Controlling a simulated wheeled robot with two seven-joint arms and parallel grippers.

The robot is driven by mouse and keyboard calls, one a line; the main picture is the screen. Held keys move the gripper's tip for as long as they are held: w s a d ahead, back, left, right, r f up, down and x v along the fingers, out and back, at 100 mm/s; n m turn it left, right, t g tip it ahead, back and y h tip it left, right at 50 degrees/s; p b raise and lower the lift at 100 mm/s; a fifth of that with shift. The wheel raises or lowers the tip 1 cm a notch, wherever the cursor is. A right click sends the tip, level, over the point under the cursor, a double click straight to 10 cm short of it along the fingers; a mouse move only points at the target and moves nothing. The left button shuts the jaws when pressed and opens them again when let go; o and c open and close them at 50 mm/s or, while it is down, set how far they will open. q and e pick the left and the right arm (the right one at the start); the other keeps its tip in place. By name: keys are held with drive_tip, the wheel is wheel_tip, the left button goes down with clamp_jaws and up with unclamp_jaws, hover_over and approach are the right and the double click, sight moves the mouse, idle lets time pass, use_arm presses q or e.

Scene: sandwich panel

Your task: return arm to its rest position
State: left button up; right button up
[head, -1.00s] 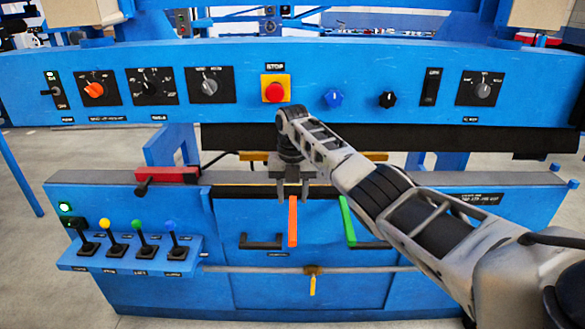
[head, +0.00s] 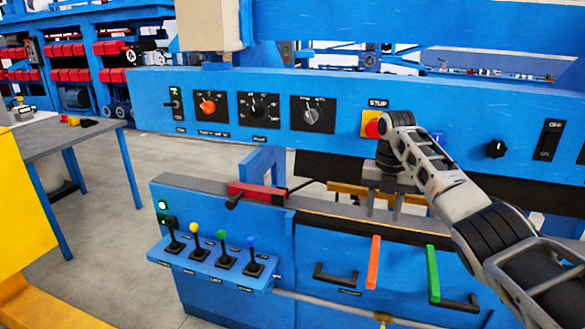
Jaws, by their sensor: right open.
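My right arm comes in from the lower right of the head view. Its gripper (head: 384,207) points down with two fingers apart, open and empty. It appears in front of the upper edge of the blue lower cabinet, above the orange handle (head: 374,262). A gap shows between the fingertips and that handle. The arm's wrist covers part of the red stop button (head: 373,129) on its yellow plate; I cannot tell how far apart they are. My left arm and gripper are not in view.
The blue panel (head: 330,140) with knobs spans the view. Below it are a green handle (head: 433,273), a red clamp-like block (head: 257,191) and a shelf of coloured levers (head: 214,262). A grey table (head: 60,138) and a yellow object (head: 22,205) stand at left. Open floor lies between.

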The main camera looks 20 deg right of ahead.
drive_tip(key=s+a+f+m+t, duration=0.1)
drive_tip(key=s+a+f+m, duration=0.5)
drive_tip(key=f, duration=0.4)
drive_tip(key=s+a+f+m, duration=0.4)
drive_tip(key=s+a+f, duration=0.25)
drive_tip(key=f, duration=0.25)
drive_tip(key=s+a+f+m+t, duration=0.1)
drive_tip(key=s+a+m, duration=0.25)
drive_tip(key=s, duration=0.25)
drive_tip(key=s+a+f+m, duration=0.1)
drive_tip(key=s+a+m, duration=0.1)
drive_tip(key=s+m, duration=0.25)
drive_tip(key=s+r+m+t, duration=0.2)
drive_tip(key=s+r+m, duration=0.3)
drive_tip(key=s+m, duration=0.55)
drive_tip(key=w+a+f+n+t+y, duration=0.2)
drive_tip(key=w+a+f+t, duration=0.2)
drive_tip(key=a+f+t, duration=0.1)
drive_tip(key=shift+w+f+t+y, duration=0.4)
drive_tip(key=shift+f+t, duration=0.15)
drive_tip(key=shift+t, duration=0.25)
drive_tip(key=shift+c, duration=0.6)
drive_tip(key=shift+a, duration=0.2)
